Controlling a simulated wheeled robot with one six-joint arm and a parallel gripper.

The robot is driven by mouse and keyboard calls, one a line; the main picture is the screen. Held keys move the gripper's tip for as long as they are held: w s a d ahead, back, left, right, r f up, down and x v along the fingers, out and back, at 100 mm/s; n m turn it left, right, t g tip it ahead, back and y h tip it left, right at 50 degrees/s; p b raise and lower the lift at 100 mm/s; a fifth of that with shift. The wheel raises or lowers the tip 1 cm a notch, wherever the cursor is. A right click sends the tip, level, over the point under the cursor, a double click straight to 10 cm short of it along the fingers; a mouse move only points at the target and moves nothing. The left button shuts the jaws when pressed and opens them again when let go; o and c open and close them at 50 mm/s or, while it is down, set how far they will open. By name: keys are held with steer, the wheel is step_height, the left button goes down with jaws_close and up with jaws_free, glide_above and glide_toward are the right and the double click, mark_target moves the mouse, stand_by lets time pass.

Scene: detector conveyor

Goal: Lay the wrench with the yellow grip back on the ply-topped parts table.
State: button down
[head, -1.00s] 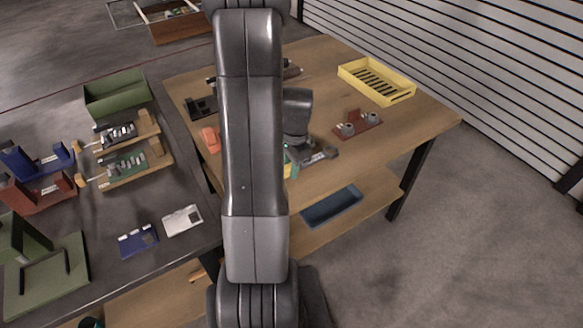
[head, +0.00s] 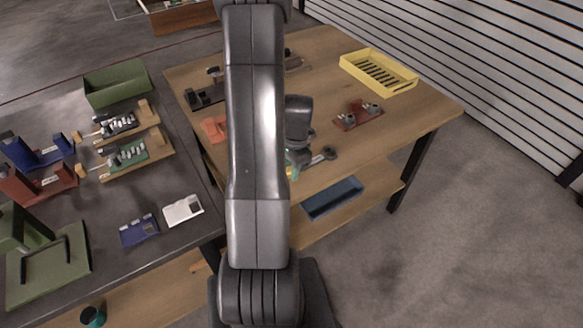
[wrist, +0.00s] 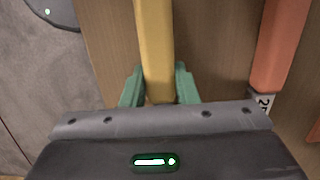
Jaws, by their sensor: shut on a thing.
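The wrench's yellow grip (wrist: 155,45) runs up the middle of the wrist view. My gripper (wrist: 158,88) is shut on it, with one green fingertip on each side. In the head view my arm hides most of my gripper, and only a speck of yellow (head: 293,172) shows beside the arm. A dark piece to its right may be the wrench's head; I cannot tell for sure. The ply-topped parts table (head: 410,130) lies below, its wood also filling much of the wrist view. Whether the wrench touches the top is not clear.
On the ply top are a yellow slotted tray (head: 378,72), a red plate with small fittings (head: 358,115) and an orange piece (head: 213,129). A red bar (wrist: 282,45) lies right of the grip. Bare wood shows at the right front. A dark bench (head: 185,240) adjoins at left.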

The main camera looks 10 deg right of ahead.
steer(key=shift+f, duration=0.2)
steer(key=c, duration=1.1)
jaws_free()
steer(key=shift+r+p, duration=0.45)
steer(key=shift+r, duration=0.1)
steer(key=r, duration=0.8)
steer(key=d+r, duration=0.1)
steer(key=r, duration=0.3)
steer(key=shift+w+r, duration=0.1)
steer(key=shift+w, duration=0.1)
